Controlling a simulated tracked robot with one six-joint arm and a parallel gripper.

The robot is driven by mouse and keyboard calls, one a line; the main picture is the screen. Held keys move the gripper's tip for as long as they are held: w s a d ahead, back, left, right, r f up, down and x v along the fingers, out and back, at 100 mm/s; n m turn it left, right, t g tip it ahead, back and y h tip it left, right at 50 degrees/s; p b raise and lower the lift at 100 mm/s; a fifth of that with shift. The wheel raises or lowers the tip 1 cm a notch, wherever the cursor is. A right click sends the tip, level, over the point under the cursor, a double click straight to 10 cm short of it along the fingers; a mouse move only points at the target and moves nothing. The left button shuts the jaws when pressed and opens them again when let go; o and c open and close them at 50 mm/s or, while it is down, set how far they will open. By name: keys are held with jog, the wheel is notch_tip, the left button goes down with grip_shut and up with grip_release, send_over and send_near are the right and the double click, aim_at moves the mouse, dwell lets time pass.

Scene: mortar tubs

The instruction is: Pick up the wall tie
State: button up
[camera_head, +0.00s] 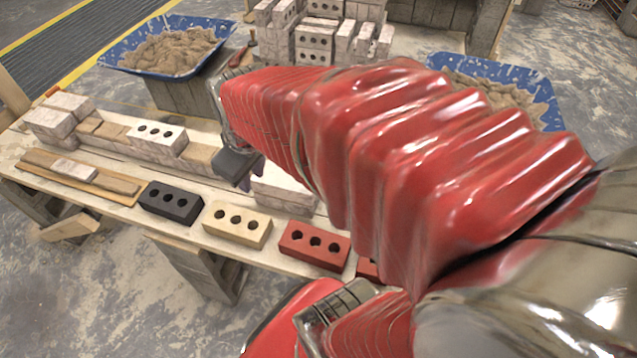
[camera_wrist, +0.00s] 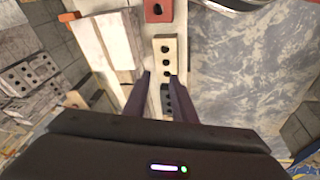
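I cannot make out a wall tie in either view; it may be hidden behind my arm or too small to tell. My gripper (camera_head: 238,168) hangs over the plank table (camera_head: 100,195), above the brick row, in the head view. In the wrist view my gripper (camera_wrist: 160,78) has its two dark fingers apart, with nothing visible held between them. A black three-hole brick (camera_head: 171,203) lies at the table's front edge; in the wrist view it shows (camera_wrist: 165,101) between and beyond the fingers.
A cream brick (camera_head: 237,224) and a red brick (camera_head: 314,244) lie along the front edge. A low brick wall (camera_head: 157,137) runs behind. Blue mortar tubs (camera_head: 222,28) (camera_head: 545,90) and stacked bricks (camera_head: 315,40) stand at the back. My red arm covers the table's right part.

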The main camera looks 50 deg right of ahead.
jog(key=s+d+f+n+g, duration=0.1)
jog(key=s+d+f, duration=0.1)
jog(key=d+f, duration=0.4)
jog(key=s+d+f+n+g, duration=0.1)
jog(key=s+d+f, duration=0.2)
jog(key=d+f, duration=0.3)
jog(key=s+d+f+n+g+y, duration=0.1)
jog(key=s+d+f, duration=0.1)
jog(key=d+f, duration=0.5)
jog(key=shift+s+d, duration=0.25)
jog(key=shift+d, duration=0.1)
jog(key=shift+f, duration=4.3)
jog(key=shift+f, duration=0.1)
jog(key=shift+a+f, duration=0.1)
jog(key=shift+f, duration=2.45)
jog(key=shift+c, duration=0.7)
